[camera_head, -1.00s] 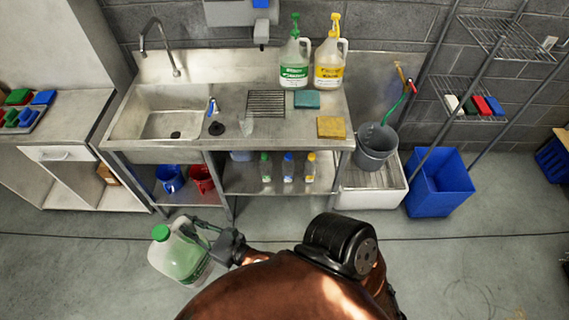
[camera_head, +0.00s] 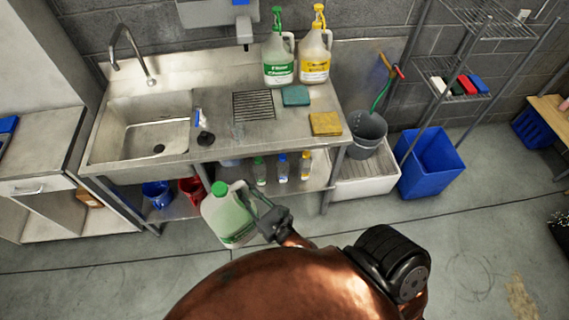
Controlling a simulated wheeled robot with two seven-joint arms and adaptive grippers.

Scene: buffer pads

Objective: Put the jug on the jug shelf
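A translucent jug (camera_head: 228,214) with a green cap and green label hangs tilted in front of the sink bench. My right gripper (camera_head: 262,212) is shut on its handle at the jug's right side. My arm enters from the bottom right. My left gripper is not in view. Two similar jugs, one green-labelled (camera_head: 279,60) and one yellow-labelled (camera_head: 314,56), stand at the back of the steel counter. The bench's lower shelf (camera_head: 225,182) and a wire rack (camera_head: 452,72) are in view. No marking shows which is the jug shelf.
Small bottles (camera_head: 282,168), a blue pitcher (camera_head: 158,194) and a red pitcher (camera_head: 190,189) stand on the lower shelf. A grey bucket (camera_head: 368,134) and a blue bin (camera_head: 430,165) stand right of the bench.

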